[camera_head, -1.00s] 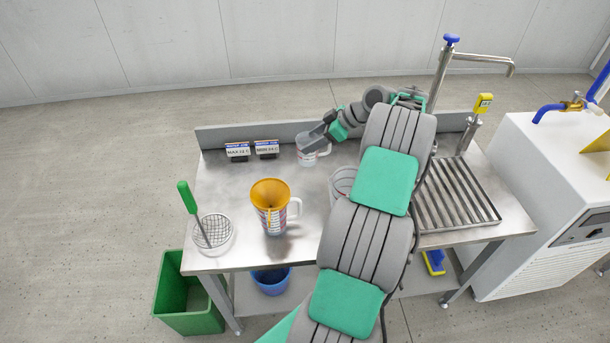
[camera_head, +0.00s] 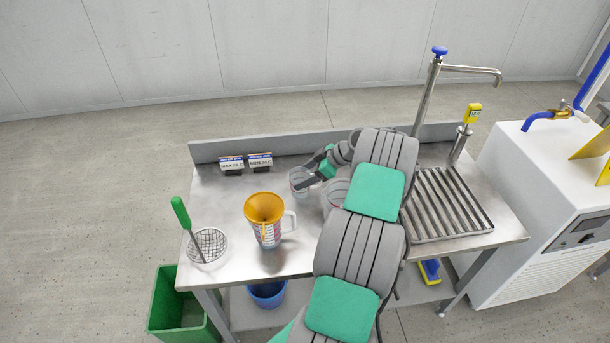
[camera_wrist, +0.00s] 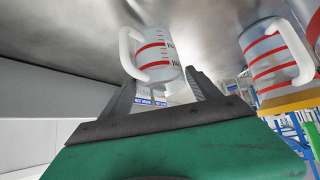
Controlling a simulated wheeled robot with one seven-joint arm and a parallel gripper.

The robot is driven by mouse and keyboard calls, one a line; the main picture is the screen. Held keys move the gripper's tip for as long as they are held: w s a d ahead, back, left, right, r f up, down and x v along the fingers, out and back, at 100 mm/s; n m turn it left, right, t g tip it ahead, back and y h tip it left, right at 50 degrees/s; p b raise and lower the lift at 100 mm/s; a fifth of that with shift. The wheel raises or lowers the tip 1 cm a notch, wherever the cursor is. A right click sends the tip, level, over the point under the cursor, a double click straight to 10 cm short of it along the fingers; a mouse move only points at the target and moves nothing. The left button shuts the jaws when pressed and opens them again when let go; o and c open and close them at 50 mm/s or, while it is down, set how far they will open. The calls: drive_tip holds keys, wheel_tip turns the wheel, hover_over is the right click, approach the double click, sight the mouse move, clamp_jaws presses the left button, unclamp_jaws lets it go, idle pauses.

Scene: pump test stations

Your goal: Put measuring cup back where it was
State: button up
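A small clear measuring cup (camera_head: 298,180) with red markings is at the back middle of the steel table, below and right of the two small signs. My gripper (camera_head: 311,172) is at its right side, with its fingers at the cup. In the wrist view, the cup (camera_wrist: 158,52) sits between the tips of my gripper (camera_wrist: 162,80), with its white handle at the picture's left. The fingers appear closed on the cup's sides, though their contact is partly hidden. I cannot tell whether the cup's base touches the table.
A measuring jug (camera_head: 268,234) with an orange funnel (camera_head: 264,207) stands in front. Another clear container (camera_head: 332,196) is partly behind my arm. A green-handled strainer (camera_head: 207,245) is at left, two signs (camera_head: 246,163) at back. A drain grate (camera_head: 445,203) and tap (camera_head: 428,92) are right.

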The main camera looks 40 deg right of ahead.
drive_tip(key=shift+o, duration=1)
